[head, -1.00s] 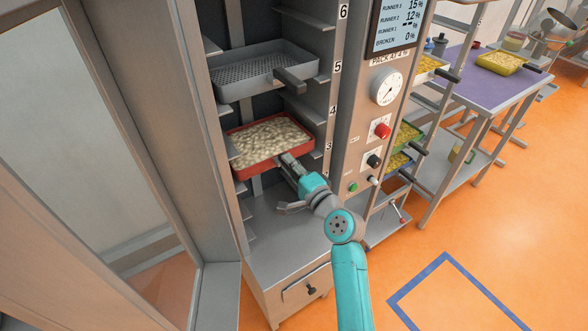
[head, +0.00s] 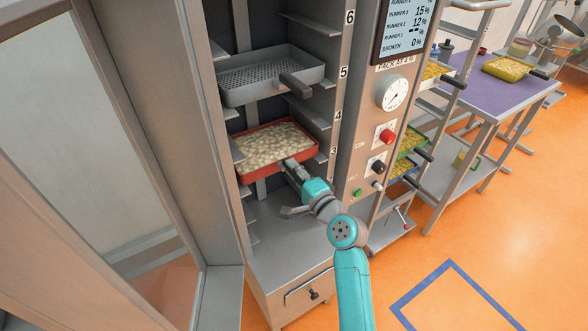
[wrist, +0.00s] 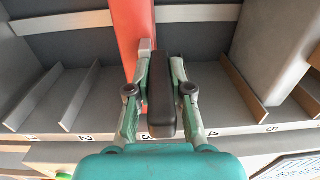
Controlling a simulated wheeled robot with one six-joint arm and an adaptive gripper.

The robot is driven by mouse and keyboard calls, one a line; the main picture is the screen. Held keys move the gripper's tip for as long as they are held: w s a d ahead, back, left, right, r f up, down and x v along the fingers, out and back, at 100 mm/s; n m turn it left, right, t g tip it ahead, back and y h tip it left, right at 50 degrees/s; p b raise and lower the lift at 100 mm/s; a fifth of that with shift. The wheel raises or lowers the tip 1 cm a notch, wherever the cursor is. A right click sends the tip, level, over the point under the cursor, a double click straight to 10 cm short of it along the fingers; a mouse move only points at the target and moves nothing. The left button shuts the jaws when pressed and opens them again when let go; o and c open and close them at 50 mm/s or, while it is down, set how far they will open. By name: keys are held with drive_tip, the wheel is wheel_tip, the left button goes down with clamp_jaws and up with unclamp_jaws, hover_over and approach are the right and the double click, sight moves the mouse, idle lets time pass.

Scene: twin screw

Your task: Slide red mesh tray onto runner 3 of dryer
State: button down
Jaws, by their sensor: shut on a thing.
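The red mesh tray (head: 251,170), filled with pale pieces, is inside the dryer cabinet (head: 270,225), roughly level with the runner marked 3 (head: 326,157). Whether its edges rest on the runner ledges cannot be told. My gripper (head: 288,164) is at the tray's front, shut on its dark handle. In the wrist view my gripper (wrist: 160,85) has a finger on each side of the dark handle (wrist: 160,105), with the red tray wall (wrist: 137,30) beyond it.
A grey perforated tray (head: 260,75) sits above, near label 5, its handle sticking out. The open dryer door (head: 85,150) stands at left. The control panel (head: 375,150) is at right, with a rack of trays and a purple-topped table (head: 490,95) beyond.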

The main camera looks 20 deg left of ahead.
drive_tip(key=shift+f, duration=0.25)
idle(0.5)
drive_tip(key=c, duration=1)
unclamp_jaws()
drive_tip(key=shift+o, duration=0.2)
drive_tip(key=shift+f, duration=0.15)
drive_tip(key=shift+d, duration=0.1)
drive_tip(key=v, duration=1.2)
